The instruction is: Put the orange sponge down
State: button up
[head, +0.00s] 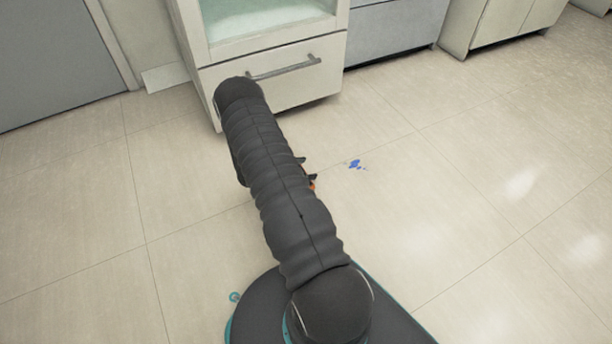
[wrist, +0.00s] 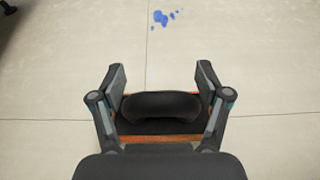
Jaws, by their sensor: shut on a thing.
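My gripper (wrist: 160,80) points down over the tiled floor in the wrist view, with one finger on each side of the orange sponge (wrist: 158,139). The sponge shows as an orange edge along a dark body with a rounded black upper part. The gripper is shut on it. In the head view my arm covers most of the gripper, and only a small orange bit of the sponge (head: 312,187) shows at the arm's right side. I cannot tell its height above the floor.
Blue spots (head: 356,164) mark the floor, also seen ahead of the fingers in the wrist view (wrist: 162,18). A white cabinet with a drawer (head: 285,85) stands at the back, beside a grey cabinet (head: 390,35). A grey door (head: 50,60) is at left. Floor at right is clear.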

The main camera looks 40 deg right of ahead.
jog(key=shift+f+b, duration=0.3)
jog(key=shift+f, duration=1.45)
jog(key=shift+f, duration=0.1)
jog(key=o, duration=1.3)
